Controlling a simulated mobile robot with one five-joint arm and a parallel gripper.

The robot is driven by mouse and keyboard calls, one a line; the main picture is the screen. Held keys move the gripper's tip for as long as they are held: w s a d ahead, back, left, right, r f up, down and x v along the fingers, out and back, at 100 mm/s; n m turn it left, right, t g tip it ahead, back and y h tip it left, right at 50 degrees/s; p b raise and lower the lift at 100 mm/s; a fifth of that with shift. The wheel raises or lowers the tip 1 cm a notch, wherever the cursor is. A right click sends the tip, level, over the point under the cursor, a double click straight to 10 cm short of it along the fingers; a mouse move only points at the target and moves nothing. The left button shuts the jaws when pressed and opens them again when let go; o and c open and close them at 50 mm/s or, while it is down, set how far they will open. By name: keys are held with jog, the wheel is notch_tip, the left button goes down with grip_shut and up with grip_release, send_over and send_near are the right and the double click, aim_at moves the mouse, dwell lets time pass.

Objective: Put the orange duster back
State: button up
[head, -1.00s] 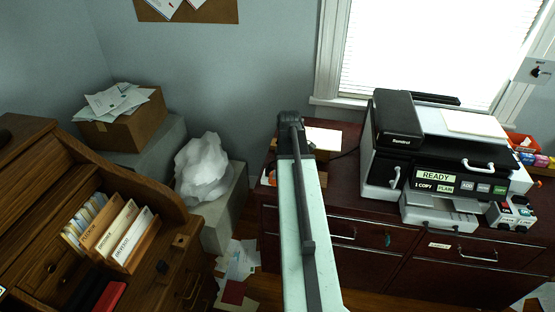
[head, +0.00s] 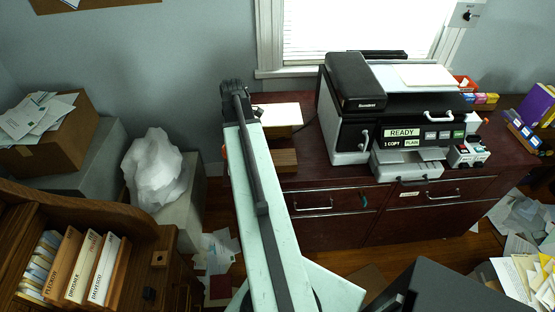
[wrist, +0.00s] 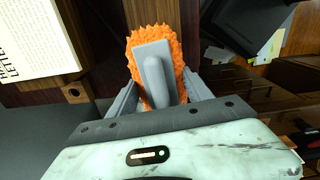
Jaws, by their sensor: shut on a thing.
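The orange duster (wrist: 140,44), fluffy with a grey handle, shows in the wrist view. My gripper (wrist: 157,88) is shut on it, with a grey finger on each side of the handle. In the head view my arm hides the gripper and most of the duster; only a small orange patch shows at the arm's left edge, by the left end of the dark red cabinet (head: 330,228).
A wooden block (head: 285,160) and a paper-topped stack (head: 279,115) stand on the cabinet's left end, right of my arm. The printer (head: 400,120) fills the middle. A wooden desk with files (head: 87,262) and a white crumpled bag (head: 152,168) are at left.

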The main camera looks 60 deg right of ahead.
jog(key=shift+m, duration=0.3)
jog(key=s+d, duration=0.2)
jog(key=s, duration=0.3)
jog(key=s+d, duration=0.2)
jog(key=s, duration=0.3)
jog(key=s+d, duration=0.2)
jog(key=s, duration=0.3)
jog(key=shift+s+d+r, duration=0.1)
jog(key=shift+s+r, duration=0.1)
jog(key=shift+r, duration=0.05)
jog(key=s+d, duration=0.2)
jog(key=s, duration=1.1)
send_over(279, 158)
jog(key=shift+s+a+f+b, duration=0.1)
jog(key=shift+s+f+b, duration=0.3)
jog(key=shift+f, duration=0.2)
jog(key=f+b, duration=0.4)
jog(key=shift+w, duration=0.4)
jog(key=shift+r, duration=0.2)
jog(key=shift+f, duration=0.15)
jog(key=o, duration=1.2)
